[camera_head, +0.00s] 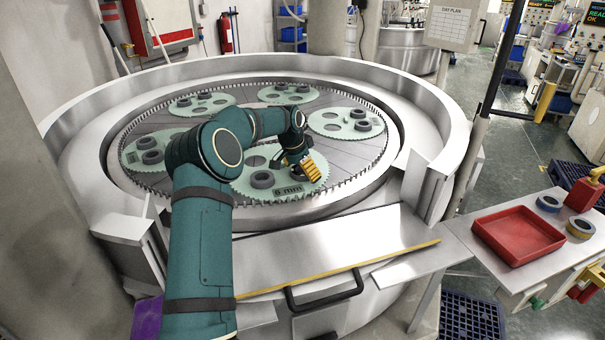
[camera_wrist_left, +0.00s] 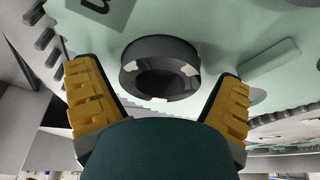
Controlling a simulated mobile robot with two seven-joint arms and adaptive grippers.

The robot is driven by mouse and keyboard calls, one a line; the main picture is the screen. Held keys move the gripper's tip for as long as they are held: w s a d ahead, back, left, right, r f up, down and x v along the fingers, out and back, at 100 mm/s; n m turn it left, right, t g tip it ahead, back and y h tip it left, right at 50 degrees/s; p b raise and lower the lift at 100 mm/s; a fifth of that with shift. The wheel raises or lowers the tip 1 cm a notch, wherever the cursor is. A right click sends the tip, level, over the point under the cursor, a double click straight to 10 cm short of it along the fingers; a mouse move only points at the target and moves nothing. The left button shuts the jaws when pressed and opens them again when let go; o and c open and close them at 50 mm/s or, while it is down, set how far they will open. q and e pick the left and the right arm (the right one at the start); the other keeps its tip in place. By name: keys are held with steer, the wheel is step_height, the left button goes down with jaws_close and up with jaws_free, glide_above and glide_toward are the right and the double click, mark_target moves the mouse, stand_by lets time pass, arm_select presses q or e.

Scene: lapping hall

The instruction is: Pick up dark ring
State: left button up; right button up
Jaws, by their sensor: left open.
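A dark ring (camera_wrist_left: 150,49) lies on a pale green toothed carrier plate (camera_wrist_left: 210,20) in the left wrist view, with light marks on its rim. My left gripper (camera_wrist_left: 158,78) is open, its yellow fingers on either side of the ring with gaps on both sides. In the head view the gripper (camera_head: 311,168) is over the front carrier (camera_head: 240,188), marked "6 mm", and partly hides a dark ring (camera_head: 295,173) there. Another dark ring (camera_head: 262,180) lies on the same carrier, to the left. My right gripper is not in view.
Several other green carriers with dark rings lie on the round lapping plate (camera_head: 330,172), inside a toothed ring and a raised metal rim (camera_head: 440,125). A red tray (camera_head: 518,235) stands on the side table at right, beside ring-shaped items and a red container.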

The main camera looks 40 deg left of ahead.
arm_select(q)
steer(key=c, duration=1.2)
steer(key=shift+o, duration=0.2)
steer(key=shift+r, duration=0.1)
